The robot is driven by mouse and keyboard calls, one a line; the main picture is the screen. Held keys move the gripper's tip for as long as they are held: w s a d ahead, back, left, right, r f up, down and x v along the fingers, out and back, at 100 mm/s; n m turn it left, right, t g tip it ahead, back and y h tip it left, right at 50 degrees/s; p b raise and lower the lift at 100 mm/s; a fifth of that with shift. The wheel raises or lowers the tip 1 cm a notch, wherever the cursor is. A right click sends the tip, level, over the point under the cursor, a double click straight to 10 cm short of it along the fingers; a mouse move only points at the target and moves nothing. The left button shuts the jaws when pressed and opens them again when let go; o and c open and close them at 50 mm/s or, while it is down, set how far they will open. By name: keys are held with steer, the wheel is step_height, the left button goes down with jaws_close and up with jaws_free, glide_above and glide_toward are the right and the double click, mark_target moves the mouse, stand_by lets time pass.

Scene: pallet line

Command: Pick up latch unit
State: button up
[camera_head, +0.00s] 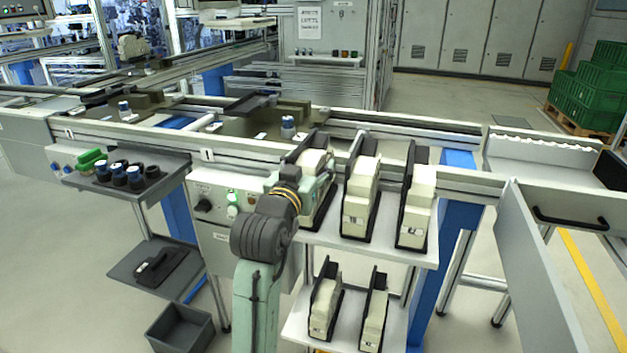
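I cannot tell for certain which part is the latch unit. Cream-coloured units in black upright holders stand on the white upper shelf (412,250): a middle one (358,200), a right one (417,207), and a left one (311,163) partly hidden by my arm. Two more cream units stand on the lower shelf, a left one (324,308) and a right one (374,312). My arm rises from the bottom and bends at its dark joint in front of the left upper unit. Its end is hidden behind its own links, so my gripper's fingers do not show.
A grey tray (165,183) at left carries several dark cups and a green part (92,160). A conveyor rail (235,157) runs behind the shelves. A grey bin (181,330) stands on the floor. A grey panel (537,270) bounds the right side.

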jaws_close()
stand_by(0.6)
